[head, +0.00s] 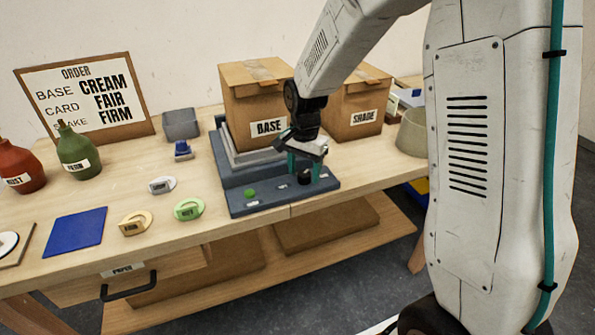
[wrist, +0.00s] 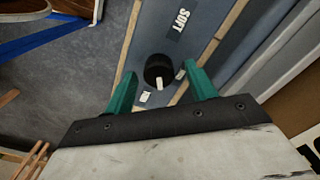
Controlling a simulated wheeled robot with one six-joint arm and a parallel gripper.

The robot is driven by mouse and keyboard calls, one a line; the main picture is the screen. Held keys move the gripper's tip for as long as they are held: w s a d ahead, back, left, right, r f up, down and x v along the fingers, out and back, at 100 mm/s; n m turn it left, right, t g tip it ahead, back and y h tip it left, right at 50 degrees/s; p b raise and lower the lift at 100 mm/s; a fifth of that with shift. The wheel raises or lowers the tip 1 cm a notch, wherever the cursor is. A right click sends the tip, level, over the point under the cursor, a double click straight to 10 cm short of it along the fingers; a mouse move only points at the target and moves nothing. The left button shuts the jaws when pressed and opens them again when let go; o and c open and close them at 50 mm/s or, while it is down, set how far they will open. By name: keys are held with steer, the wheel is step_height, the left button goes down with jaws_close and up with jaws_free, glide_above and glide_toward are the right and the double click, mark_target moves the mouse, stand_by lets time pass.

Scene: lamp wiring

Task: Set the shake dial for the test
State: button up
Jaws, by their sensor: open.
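The shake dial is a round black knob (wrist: 154,66) on a blue-grey panel, with a white pointer mark on its lower side in the wrist view. It also shows as a dark knob (head: 304,178) in the head view. A label reading SOFT (wrist: 180,20) lies above it, and smaller labels sit near its lower left (wrist: 145,96) and right, too small to read surely. My gripper (head: 304,166) is over the dial, its teal fingers open on either side of it; the wrist view shows the gripper (wrist: 162,76) too. I cannot tell whether the fingers touch the knob.
The order sign (head: 85,88) reads BASE CREAM, CARD FAIR, SHAKE FIRM. A green button (head: 250,193) is on the same device (head: 240,207). The BASE box (head: 250,95) and SHADE box (head: 358,100) stand behind. Tags, bottles and a blue mat (head: 75,227) lie left.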

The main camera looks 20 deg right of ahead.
mark_target(304, 173)
step_height(304, 173, up, 8)
steer(key=shift+f, duration=0.2)
stand_by(0.5)
steer(key=shift+s+n, duration=0.1)
steer(key=shift+n, duration=0.2)
steer(key=s+r+n, duration=0.3)
steer(key=s, duration=0.7)
steer(key=s+r+n+t, duration=0.1)
steer(key=s+r+n, duration=0.2)
steer(key=s, duration=0.7)
steer(key=s+r+n, duration=0.4)
steer(key=s, duration=0.6)
steer(key=shift+d, duration=0.4)
